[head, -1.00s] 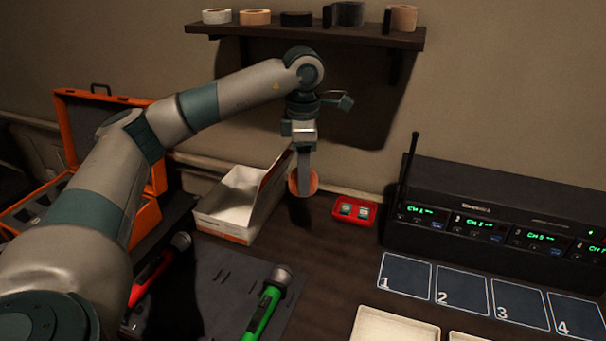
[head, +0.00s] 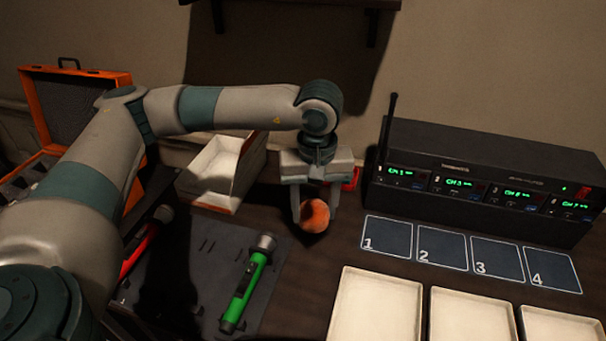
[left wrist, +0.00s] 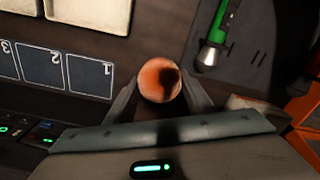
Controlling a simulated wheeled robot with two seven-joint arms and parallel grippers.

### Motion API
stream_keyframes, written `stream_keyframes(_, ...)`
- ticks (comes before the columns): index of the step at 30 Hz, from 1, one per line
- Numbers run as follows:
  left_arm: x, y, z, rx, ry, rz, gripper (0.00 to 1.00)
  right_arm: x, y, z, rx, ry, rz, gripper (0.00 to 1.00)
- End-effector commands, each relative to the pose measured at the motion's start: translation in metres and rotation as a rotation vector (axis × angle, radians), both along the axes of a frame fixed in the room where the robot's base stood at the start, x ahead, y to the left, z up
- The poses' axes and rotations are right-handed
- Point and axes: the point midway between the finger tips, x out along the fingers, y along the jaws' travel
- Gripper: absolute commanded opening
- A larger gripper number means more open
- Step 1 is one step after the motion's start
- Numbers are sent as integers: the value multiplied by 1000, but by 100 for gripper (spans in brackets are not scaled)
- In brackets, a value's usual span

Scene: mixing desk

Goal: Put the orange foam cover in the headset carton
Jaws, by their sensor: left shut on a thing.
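The orange foam cover (head: 315,215) is a round ball held between the fingers of my left gripper (head: 314,208). It also shows in the left wrist view (left wrist: 160,79), between the two fingertips (left wrist: 160,90), with a dark shadow or hollow on its face. The gripper points down over the dark desk, to the right of the white carton. The headset carton (head: 215,200) is an open white box with a raised flap, behind and left of the gripper. The inside that shows looks empty. My right gripper is in neither view.
A green microphone (head: 246,290) and a red one (head: 140,250) lie on a dark mat (head: 205,270). A red tray (head: 352,178) is partly hidden behind the gripper. The receiver rack (head: 480,185), numbered squares (head: 387,236) and white trays (head: 376,310) are at right. An orange case (head: 80,85) stands at left.

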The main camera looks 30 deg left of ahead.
Motion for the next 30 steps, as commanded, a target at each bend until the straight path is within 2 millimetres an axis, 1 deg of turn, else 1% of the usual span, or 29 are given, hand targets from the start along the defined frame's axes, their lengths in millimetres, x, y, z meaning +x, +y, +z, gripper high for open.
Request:
stream_keyframes(1,-10,-8,-5,0,4,-109,28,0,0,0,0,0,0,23)
stream_keyframes(3,-22,-17,-11,-2,10,-257,28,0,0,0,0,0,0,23)
stream_keyframes(6,-36,-27,-18,-7,18,-429,28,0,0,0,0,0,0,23)
stream_keyframes(10,-49,-34,-23,-13,23,-568,28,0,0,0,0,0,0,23)
stream_keyframes(15,-54,-37,-25,-16,25,-630,28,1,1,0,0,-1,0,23)
stream_keyframes(30,-54,-37,-25,-15,26,-628,28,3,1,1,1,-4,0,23)
